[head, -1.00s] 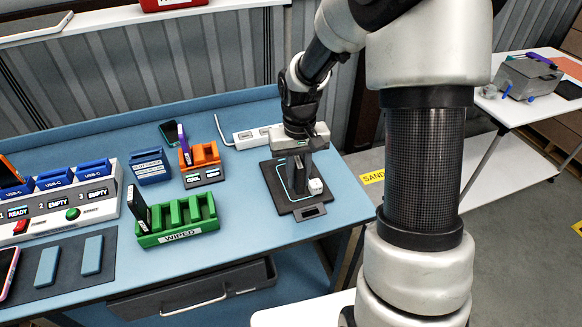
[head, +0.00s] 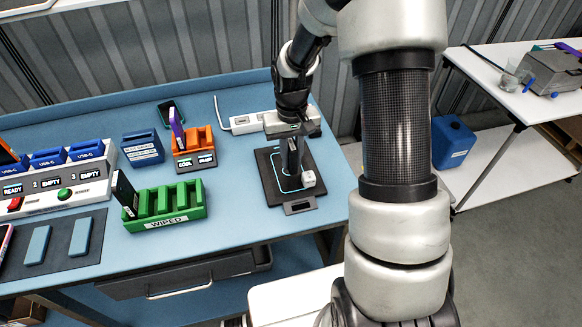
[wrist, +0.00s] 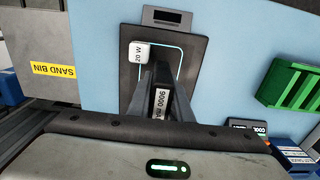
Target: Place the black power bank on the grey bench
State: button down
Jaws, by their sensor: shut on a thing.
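My gripper (head: 291,166) points down over the dark charging pad (head: 270,182) on the blue workbench. It is shut on a dark slab, the black power bank, whose "9000 mA" label (wrist: 161,103) shows between the fingers in the wrist view. The slab stands upright; I cannot tell whether its lower end touches the pad. A white "20 W" cube (head: 308,179) sits on the pad beside the gripper, and also shows in the wrist view (wrist: 139,53). A pale grey-white bench (head: 500,88) stands at the right, apart from the workbench.
A green "WIPED" rack (head: 180,214) holds a dark slab at its left end. An orange rack (head: 205,142) holds a purple slab. A white power strip (head: 247,123) lies behind the pad. A grey device (head: 548,72) stands on the pale bench; a blue container (head: 453,143) stands below.

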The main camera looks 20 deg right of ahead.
aim_at(292, 169)
jog(key=shift+f, duration=2.2)
jog(key=shift+f, duration=0.2)
jog(key=c, duration=1.6)
grip_release()
jog(key=shift+r, duration=0.1)
